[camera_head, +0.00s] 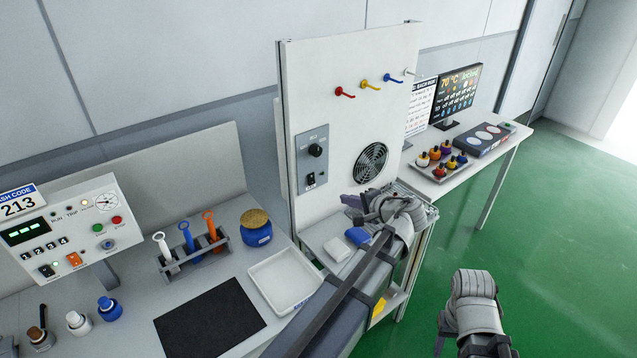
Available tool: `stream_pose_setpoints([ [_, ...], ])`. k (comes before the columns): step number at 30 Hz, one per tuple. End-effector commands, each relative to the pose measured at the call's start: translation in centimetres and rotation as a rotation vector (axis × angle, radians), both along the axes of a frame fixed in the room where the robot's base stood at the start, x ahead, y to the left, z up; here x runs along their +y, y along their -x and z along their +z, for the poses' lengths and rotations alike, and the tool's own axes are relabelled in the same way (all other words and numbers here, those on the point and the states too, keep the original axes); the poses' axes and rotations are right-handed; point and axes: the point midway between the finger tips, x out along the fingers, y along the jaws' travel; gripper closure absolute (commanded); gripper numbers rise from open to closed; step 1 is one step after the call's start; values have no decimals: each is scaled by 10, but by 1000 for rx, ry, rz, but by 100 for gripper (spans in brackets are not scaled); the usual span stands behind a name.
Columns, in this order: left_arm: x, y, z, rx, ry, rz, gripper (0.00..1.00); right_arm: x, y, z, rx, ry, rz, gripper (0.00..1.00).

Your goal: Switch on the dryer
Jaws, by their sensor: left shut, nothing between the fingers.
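The dryer appears to be the tall white panel unit (335,110) with a round black fan grille (371,162). To the left of the grille is a grey control plate (312,187) with a black knob (316,150) and a small black switch (310,180) below it. My left gripper (350,201) is shut and empty, in front of the panel below the grille. Its fingertips point left towards the control plate, and I see a gap between them and the switch. Of my right arm only links show at the lower right; its fingers are not visible.
On the left bench are a tool rack (190,255), a white tray (284,281), a black mat (208,320), a blue jar (256,233) and a control box (70,229). Coloured hooks (370,85) stick out of the panel above the grille. Green floor lies open at right.

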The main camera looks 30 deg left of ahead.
Motion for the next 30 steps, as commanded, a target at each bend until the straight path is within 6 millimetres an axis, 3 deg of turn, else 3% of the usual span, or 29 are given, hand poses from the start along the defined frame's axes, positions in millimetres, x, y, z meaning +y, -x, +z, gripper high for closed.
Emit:
stream_pose_setpoints([
  [5, 6, -4, 8, -4, -32, -3, 100, 0, 0, 1, 0, 0, 0, 50],
  [17, 14, -7, 1, -3, -30, 0, 100, 0, 0, -4, 0, 0, 0, 50],
  [30, 85, -38, -35, -3, -29, 1, 100, 0, 0, -40, 0, 0, -1, 50],
])
